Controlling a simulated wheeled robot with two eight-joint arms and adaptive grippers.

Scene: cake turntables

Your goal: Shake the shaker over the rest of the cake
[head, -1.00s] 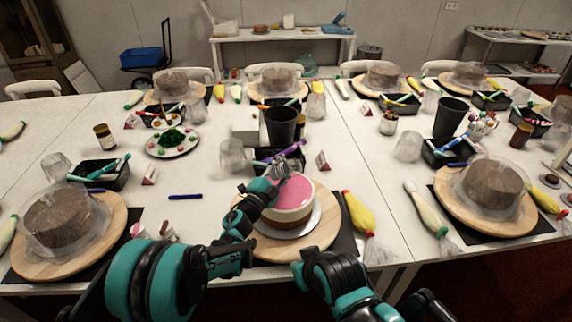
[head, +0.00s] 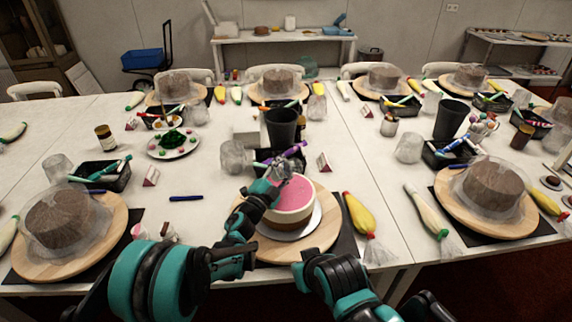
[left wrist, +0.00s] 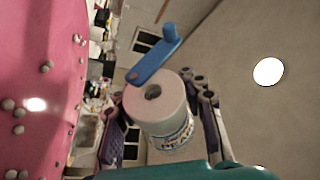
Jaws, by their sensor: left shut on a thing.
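The cake (head: 292,207) with pink top and pale and brown sides stands on a white plate on a round wooden board (head: 325,240) in the head view. In the left wrist view its pink top (left wrist: 40,65) carries scattered silvery pearls. My left gripper (head: 277,172) is over the back left part of the cake. It is shut on the shaker (left wrist: 165,118), a white jar with a hole in its pale top and a printed label. The shaker is too small to make out in the head view. My right arm shows at bottom centre; its gripper does not.
A dark cup (head: 282,128) and a black tray with pens stand behind the cake. A yellow piping bag (head: 359,214) lies to its right, a blue pen (head: 186,198) to its left. Covered brown cakes stand left (head: 60,217) and right (head: 492,188).

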